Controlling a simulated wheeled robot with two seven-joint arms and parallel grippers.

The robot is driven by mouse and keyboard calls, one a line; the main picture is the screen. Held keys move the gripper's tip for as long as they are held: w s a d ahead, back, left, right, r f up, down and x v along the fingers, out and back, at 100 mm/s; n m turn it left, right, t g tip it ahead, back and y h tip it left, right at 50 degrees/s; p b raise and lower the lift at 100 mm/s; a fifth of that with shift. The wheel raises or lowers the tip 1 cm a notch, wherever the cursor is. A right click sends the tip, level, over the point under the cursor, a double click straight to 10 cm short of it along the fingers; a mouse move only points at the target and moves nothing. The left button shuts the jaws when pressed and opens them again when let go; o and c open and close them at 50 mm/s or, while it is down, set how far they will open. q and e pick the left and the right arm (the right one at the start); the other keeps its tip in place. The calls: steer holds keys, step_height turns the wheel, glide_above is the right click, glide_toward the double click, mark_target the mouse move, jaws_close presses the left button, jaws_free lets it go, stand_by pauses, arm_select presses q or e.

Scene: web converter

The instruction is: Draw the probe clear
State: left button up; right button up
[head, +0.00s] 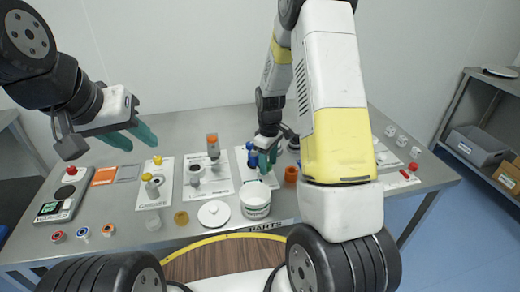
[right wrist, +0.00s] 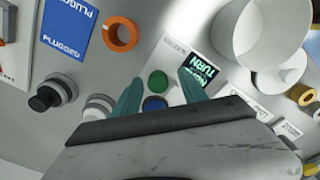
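I cannot tell for sure which thing is the probe. My right gripper (head: 265,160) hangs low over a white panel at the middle of the table, beside a blue-capped part (head: 251,157). In the right wrist view its two teal fingers (right wrist: 160,90) stand apart, with a green round cap (right wrist: 157,82) and a blue round cap (right wrist: 154,103) showing between them. Whether the fingers touch either cap is not clear. A small screen (right wrist: 200,68) with "TURN" on it lies by the right finger. My left gripper (head: 130,138) is open and empty above the table's left part.
A console (head: 60,198) is far left. Shelving (head: 480,110) stands right.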

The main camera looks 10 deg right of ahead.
steer(key=shift+r, duration=3.9)
steer(key=shift+r, duration=0.2)
steer(key=s+a+r+m+t+y, duration=0.1)
steer(key=s+r+m+t, duration=0.1)
steer(key=s+r, duration=0.45)
steer(key=s+r+m+t, duration=0.1)
steer(key=s+r+m, duration=0.15)
steer(key=r, duration=0.65)
steer(key=s+a+r+m+t+y, duration=0.1)
steer(key=s+r+m+t, duration=0.2)
steer(key=s, duration=1.1)
step_height(320, 180, up, 3)
steer(key=shift+a+m, duration=0.15)
steer(key=shift+m, duration=0.5)
steer(key=shift+o, duration=0.2)
